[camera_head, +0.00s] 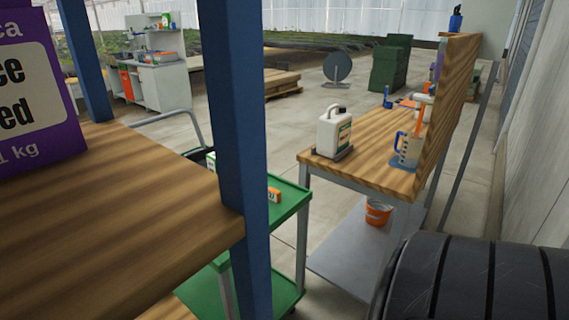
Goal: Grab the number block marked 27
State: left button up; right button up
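A small orange block (274,195) lies on the top of the green cart (291,203), just right of the blue post. It has a pale face with a dark mark that is too small to read for certain. The post may hide part of it. No other block with a readable 27 shows. Neither of my grippers is in view.
A blue shelf post (236,150) and a wooden shelf (110,215) with a purple bag (35,90) fill the near left. A wooden bench (372,128) holds a white jug (333,135) and a measuring jug (407,150). A black ribbed rounded form (480,285) fills the lower right.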

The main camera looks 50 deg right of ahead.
aim_at(275, 194)
jog(key=l+u, duration=0.2)
jog(key=l, duration=0.4)
jog(key=l+u, duration=0.2)
jog(key=l, duration=0.45)
jog(key=k+l+u, duration=0.2)
jog(key=l, duration=0.4)
jog(key=l+z, duration=0.25)
jog(key=z, duration=0.15)
jog(key=i+l+z, duration=0.2)
jog(key=z, duration=0.25)
jog(key=i+l+z, duration=0.1)
jog(key=z, duration=0.3)
jog(key=i+l, duration=0.05)
jog(key=l, duration=0.05)
